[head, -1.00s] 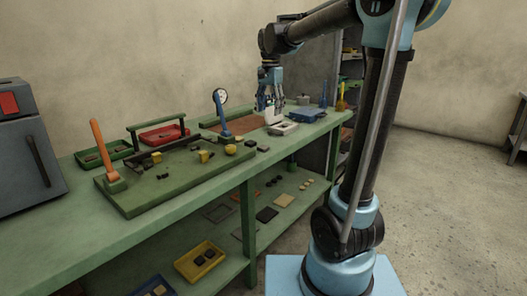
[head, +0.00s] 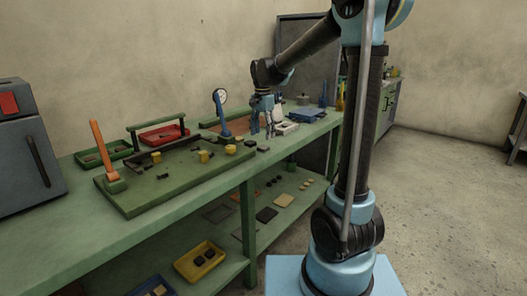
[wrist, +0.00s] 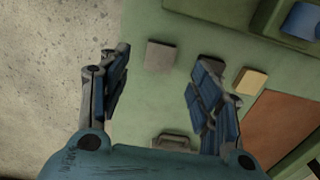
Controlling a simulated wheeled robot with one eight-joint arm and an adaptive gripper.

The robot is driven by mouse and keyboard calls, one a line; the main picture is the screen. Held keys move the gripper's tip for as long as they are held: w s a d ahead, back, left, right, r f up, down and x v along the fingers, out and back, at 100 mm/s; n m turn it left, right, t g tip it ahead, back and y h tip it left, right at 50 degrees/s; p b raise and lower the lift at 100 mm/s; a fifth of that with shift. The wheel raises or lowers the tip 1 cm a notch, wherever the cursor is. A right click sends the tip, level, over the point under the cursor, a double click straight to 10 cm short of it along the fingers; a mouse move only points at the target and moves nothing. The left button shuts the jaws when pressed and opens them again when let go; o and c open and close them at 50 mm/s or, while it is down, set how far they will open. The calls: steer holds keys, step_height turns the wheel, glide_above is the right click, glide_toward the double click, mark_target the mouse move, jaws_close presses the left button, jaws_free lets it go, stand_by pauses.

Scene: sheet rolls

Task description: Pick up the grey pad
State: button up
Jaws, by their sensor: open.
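The grey pad (wrist: 159,57) is a small flat square lying on the green bench top. In the wrist view it shows between my fingertips, near the upper end of the gap. In the head view it appears as a small flat piece (head: 263,149) near the bench's front edge, just below my gripper. My gripper (head: 263,133) points down over the bench; its exact height is hard to tell. In the wrist view my gripper (wrist: 162,70) has its two blue-padded fingers wide apart, with nothing held. The pad is fully visible there.
A yellow block (wrist: 251,81) lies right of the right finger in the wrist view, near a brown mat (wrist: 285,132). A pale tray (head: 287,128) lies just right of my gripper.

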mark_target(262, 148)
steer(key=shift+s+a+f, duration=0.1)
steer(key=shift+f, duration=1.45)
steer(key=shift+s+a+f, duration=0.1)
steer(key=shift+f, duration=1.45)
steer(key=c, duration=1)
